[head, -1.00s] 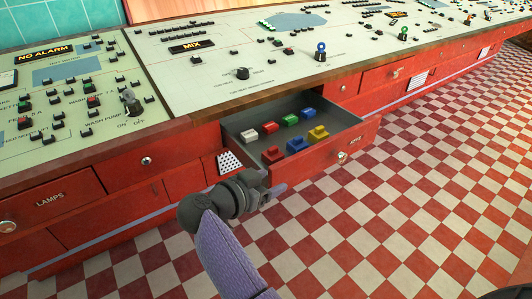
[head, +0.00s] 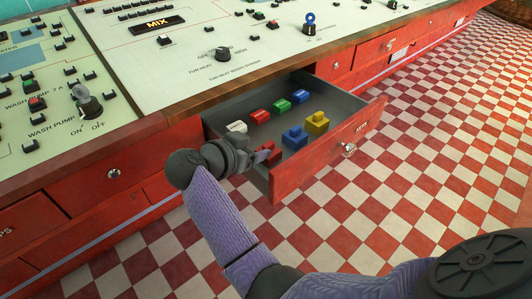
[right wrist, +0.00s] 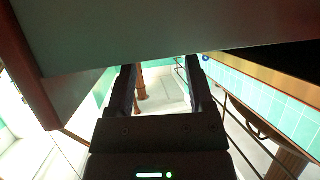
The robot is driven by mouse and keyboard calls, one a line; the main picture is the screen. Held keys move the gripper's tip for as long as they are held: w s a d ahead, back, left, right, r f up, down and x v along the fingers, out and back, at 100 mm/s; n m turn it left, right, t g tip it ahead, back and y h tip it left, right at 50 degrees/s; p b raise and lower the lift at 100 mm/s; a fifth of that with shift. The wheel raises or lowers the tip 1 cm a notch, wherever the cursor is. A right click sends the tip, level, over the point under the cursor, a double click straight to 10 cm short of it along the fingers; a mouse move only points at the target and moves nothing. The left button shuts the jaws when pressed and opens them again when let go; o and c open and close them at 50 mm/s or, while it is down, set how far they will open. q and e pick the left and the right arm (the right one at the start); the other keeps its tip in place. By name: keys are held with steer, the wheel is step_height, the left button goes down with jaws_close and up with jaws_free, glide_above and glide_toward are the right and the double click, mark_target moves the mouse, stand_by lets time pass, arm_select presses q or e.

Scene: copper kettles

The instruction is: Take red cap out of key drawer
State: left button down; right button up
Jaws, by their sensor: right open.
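The open key drawer (head: 336,143) holds several small coloured caps. One red cap (head: 274,153), a stepped block, sits near the front left of the drawer, partly hidden by my right gripper (head: 256,157). Another red cap (head: 259,117) lies in the back row. My right gripper is at the drawer's left side, right beside the front red cap; I cannot tell whether it touches it. In the right wrist view its two fingers (right wrist: 161,92) stand apart with no cap visible between them. My left gripper is not in view.
A white cap (head: 237,127), a green cap (head: 281,106) and blue caps (head: 294,137) share the drawer with a yellow one (head: 317,123). The control desk (head: 190,65) overhangs the drawer's back. The checkered floor (head: 430,150) to the right is clear.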

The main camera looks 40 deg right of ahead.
mark_target(265, 146)
steer(key=b+x, duration=0.1)
steer(key=x, duration=0.1)
steer(key=b+x, duration=0.1)
steer(key=x, duration=0.1)
steer(key=shift+a+f, duration=0.15)
steer(key=shift+f, duration=0.15)
steer(key=shift+d, duration=0.3)
steer(key=shift+r, duration=0.2)
steer(key=shift+c, duration=0.7)
steer(key=c, duration=0.5)
jaws_close()
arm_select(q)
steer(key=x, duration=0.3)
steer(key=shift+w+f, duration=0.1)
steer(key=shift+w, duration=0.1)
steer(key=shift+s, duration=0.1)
